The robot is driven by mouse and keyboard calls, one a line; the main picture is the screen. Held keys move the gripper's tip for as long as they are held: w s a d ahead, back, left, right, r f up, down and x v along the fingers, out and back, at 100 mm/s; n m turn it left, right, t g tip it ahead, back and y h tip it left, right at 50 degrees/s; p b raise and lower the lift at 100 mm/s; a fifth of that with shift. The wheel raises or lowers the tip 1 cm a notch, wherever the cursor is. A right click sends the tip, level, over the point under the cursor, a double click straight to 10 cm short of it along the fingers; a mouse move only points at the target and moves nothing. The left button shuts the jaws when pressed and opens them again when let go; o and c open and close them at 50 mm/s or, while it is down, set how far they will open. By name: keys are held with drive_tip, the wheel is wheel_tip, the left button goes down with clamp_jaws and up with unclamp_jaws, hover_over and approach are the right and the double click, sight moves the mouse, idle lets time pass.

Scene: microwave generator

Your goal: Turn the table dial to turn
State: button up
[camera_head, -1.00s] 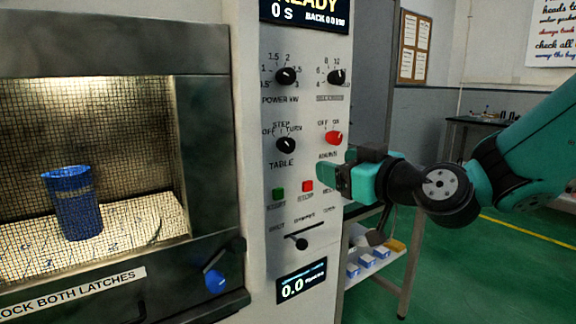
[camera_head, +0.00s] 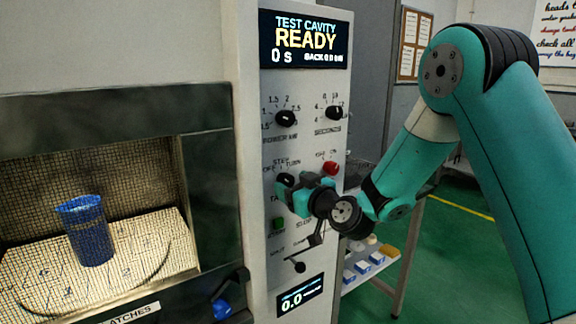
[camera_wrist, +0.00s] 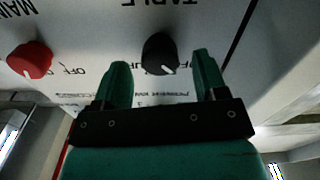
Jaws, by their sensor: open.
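The table dial (camera_head: 286,180) is a round black knob on the white control panel, below the power dial and marked OFF, STEP and TURN. My gripper (camera_head: 292,189) is at this dial and partly covers it and its TABLE label. In the wrist view, which shows the panel upside down, the dial (camera_wrist: 160,52) lies between my two teal fingers, near their tips. The gripper (camera_wrist: 161,62) is open, with a gap on each side of the knob. The dial's white mark points down and slightly right there; its exact setting is hard to read.
A red knob (camera_head: 331,168) sits right of the table dial. Power (camera_head: 286,118) and seconds (camera_head: 334,113) dials are above. A green button (camera_head: 279,224) and a small lever (camera_head: 299,267) are below. The display (camera_head: 304,40) reads READY. A blue cup (camera_head: 88,232) stands inside the cavity.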

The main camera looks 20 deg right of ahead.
drive_tip(key=shift+p+x, duration=0.5)
drive_tip(key=shift+x, duration=0.85)
drive_tip(key=c, duration=0.9)
drive_tip(key=shift+c, duration=0.2)
